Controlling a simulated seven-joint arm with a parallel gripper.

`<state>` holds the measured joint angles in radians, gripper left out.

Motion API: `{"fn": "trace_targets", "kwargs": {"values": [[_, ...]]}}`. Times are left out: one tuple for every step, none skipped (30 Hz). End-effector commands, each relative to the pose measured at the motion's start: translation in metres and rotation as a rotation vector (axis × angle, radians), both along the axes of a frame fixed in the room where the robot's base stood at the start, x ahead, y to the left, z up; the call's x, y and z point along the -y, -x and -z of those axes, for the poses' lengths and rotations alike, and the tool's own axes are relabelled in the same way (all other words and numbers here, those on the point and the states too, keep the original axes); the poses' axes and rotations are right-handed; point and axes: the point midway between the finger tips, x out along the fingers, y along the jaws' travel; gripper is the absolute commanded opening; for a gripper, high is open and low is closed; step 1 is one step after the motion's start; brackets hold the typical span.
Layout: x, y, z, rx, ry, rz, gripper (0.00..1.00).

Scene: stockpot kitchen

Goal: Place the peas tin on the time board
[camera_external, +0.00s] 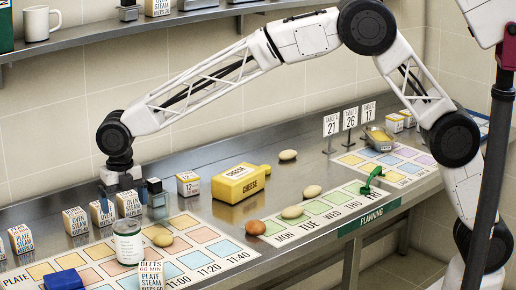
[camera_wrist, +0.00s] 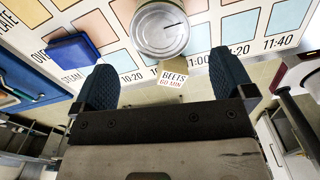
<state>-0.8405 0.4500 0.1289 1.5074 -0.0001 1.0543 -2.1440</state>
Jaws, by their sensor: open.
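A metal tin (camera_external: 128,243) with a pale label and green markings stands upright on the time board (camera_external: 215,270), among its coloured squares. Its label is too small to read, so I cannot confirm it is the peas tin. In the wrist view its round silver lid (camera_wrist: 160,28) shows from above, over the time board (camera_wrist: 232,52). My gripper (camera_external: 130,192) is behind the tin in the external view. In the wrist view its two dark blue fingers are wide apart and empty (camera_wrist: 163,72), with the tin beyond their tips, apart from them.
A "BEETS 60 MIN" card (camera_wrist: 172,82) stands close by the tin. A blue block (camera_external: 65,280) is left of it. Small labelled boxes (camera_external: 75,221) line the back.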

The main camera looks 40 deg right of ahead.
Motion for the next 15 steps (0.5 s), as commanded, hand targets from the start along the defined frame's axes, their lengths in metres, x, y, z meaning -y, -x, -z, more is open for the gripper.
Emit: {"fn": "trace_targets", "kwargs": {"values": [[0.0,0.0,-0.006,0.001,-0.001,0.0,1.0],[0.0,0.0,-0.01,0.0,-0.001,0.0,1.0],[0.0,0.0,-0.014,0.0,0.0,0.0,1.0],[0.0,0.0,-0.017,0.0,0.001,0.0,1.0],[0.0,0.0,-0.019,-0.001,0.001,0.0,1.0],[0.0,0.0,-0.022,0.0,0.001,0.0,1.0],[0.0,0.0,-0.024,0.0,0.001,0.0,1.0],[0.0,0.0,-0.026,0.0,0.0,0.0,1.0],[0.0,0.0,-0.027,0.0,0.0,0.0,1.0],[0.0,0.0,-0.028,0.0,0.0,0.0,1.0],[0.0,0.0,-0.029,0.0,0.0,0.0,1.0],[0.0,0.0,-0.03,0.0,0.0,0.0,1.0],[0.0,0.0,-0.03,0.0,0.0,0.0,1.0],[0.0,0.0,-0.03,0.0,0.001,0.0,1.0],[0.0,0.0,-0.03,0.0,0.001,0.0,1.0]]}}
